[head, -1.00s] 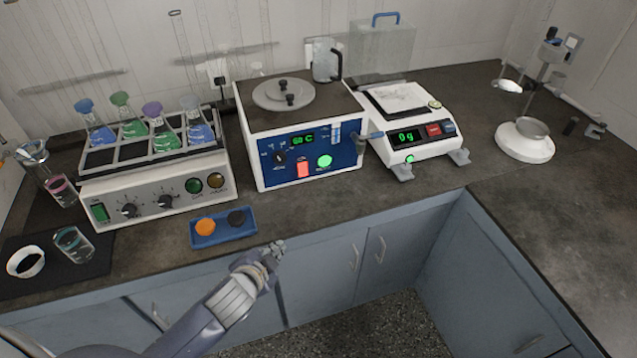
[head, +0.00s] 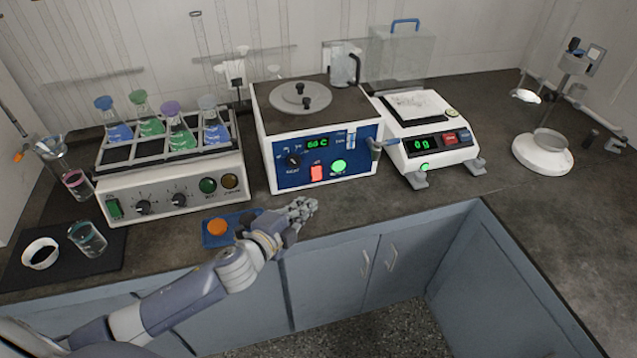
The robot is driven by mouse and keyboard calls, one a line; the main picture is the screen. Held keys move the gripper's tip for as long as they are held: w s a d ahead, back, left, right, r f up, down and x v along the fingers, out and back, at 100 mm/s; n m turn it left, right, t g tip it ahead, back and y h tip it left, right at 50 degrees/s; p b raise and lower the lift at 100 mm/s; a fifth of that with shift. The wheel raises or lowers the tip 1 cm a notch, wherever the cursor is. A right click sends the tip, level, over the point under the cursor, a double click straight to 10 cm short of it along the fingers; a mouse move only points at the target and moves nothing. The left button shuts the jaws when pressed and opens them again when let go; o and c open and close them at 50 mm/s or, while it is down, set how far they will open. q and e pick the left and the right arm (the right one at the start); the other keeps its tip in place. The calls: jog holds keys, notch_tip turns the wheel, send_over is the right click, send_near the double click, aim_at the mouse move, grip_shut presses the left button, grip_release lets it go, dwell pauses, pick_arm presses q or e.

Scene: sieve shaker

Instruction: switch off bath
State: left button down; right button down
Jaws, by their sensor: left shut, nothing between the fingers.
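The bath (head: 322,130) is a white box with a blue front panel and a round grey lid (head: 300,96). Its display (head: 317,143) glows green and seems to read 60 C. On the panel are a black dial (head: 293,160), a lit red rocker switch (head: 316,173) and a lit green round lamp (head: 338,166). My left gripper (head: 303,207) is shut and empty, just in front of and below the bath's panel, apart from the red switch. My right gripper is not in view.
A shaker (head: 170,180) with several coloured flasks stands left of the bath. A balance (head: 428,139) stands to its right. A blue tray (head: 214,240) with an orange disc (head: 217,227) lies partly behind my left arm. Clear bench lies right of my gripper.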

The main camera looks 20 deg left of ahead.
aim_at(317, 173)
pick_arm(q)
jog(key=p+x, duration=0.1)
jog(key=x, duration=0.8)
jog(key=shift+w+r, duration=0.1)
jog(key=shift+w, duration=0.2)
jog(key=shift+w+a+f, duration=0.5)
jog(key=shift+w+a, duration=0.1)
jog(key=shift+w, duration=0.2)
jog(key=shift+w+a+f, duration=0.3)
jog(key=shift+w+a, duration=0.15)
jog(key=shift+w, duration=0.15)
jog(key=f+b, duration=0.1)
jog(key=b, duration=0.2)
jog(key=shift+w+f+t, duration=0.1)
jog(key=shift+w+t, duration=0.05)
jog(key=shift+t, duration=0.15)
jog(key=shift+w+a+r+m, duration=0.1)
jog(key=shift+r+m, duration=0.15)
jog(key=shift+m, duration=0.05)
jog(key=shift+r, duration=0.1)
